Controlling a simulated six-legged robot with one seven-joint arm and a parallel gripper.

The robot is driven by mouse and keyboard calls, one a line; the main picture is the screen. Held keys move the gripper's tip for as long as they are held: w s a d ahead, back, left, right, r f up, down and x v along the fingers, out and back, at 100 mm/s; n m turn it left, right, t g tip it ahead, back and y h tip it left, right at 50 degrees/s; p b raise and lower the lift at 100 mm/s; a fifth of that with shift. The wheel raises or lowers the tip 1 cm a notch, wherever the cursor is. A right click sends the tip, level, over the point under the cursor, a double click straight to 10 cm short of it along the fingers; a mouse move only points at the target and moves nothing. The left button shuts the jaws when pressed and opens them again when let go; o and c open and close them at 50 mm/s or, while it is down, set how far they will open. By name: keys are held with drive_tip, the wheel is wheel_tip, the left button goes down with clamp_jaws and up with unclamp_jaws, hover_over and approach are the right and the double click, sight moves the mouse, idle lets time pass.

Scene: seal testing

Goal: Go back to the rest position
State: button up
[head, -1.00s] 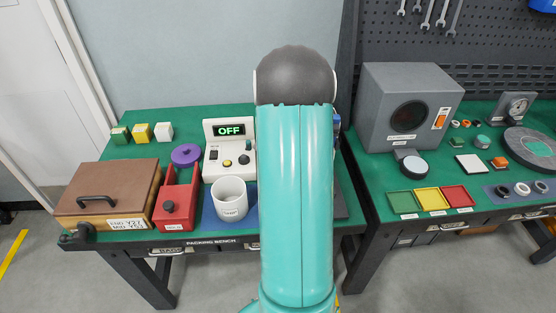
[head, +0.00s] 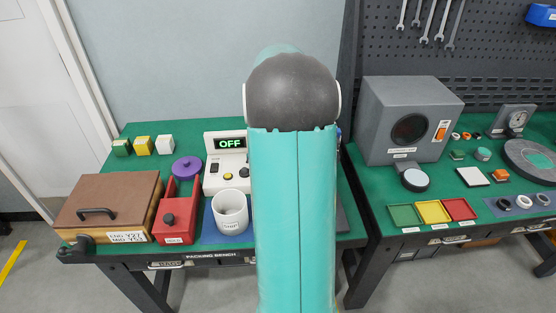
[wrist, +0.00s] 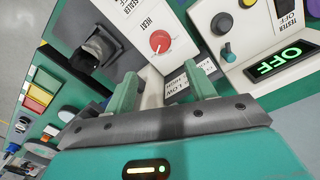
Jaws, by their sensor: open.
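My gripper (wrist: 161,76) shows in the wrist view, its two green fingers apart with nothing gripped between them. Beyond the fingers is a pale panel with a red knob (wrist: 160,41) marked HEAT. In the head view my teal arm rises through the middle and hides the gripper and part of the packing bench (head: 130,165).
The tester display (head: 230,143) reads OFF. A white cup (head: 230,212), red holder (head: 178,215) and brown-lidded box (head: 105,205) stand left of my arm. A grey machine (head: 385,100) and coloured trays (head: 433,212) are on the right bench. Floor shows between the benches.

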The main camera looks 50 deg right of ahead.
wheel_tip(320, 180, up, 2)
drive_tip(key=shift+r, duration=0.2)
idle(0.5)
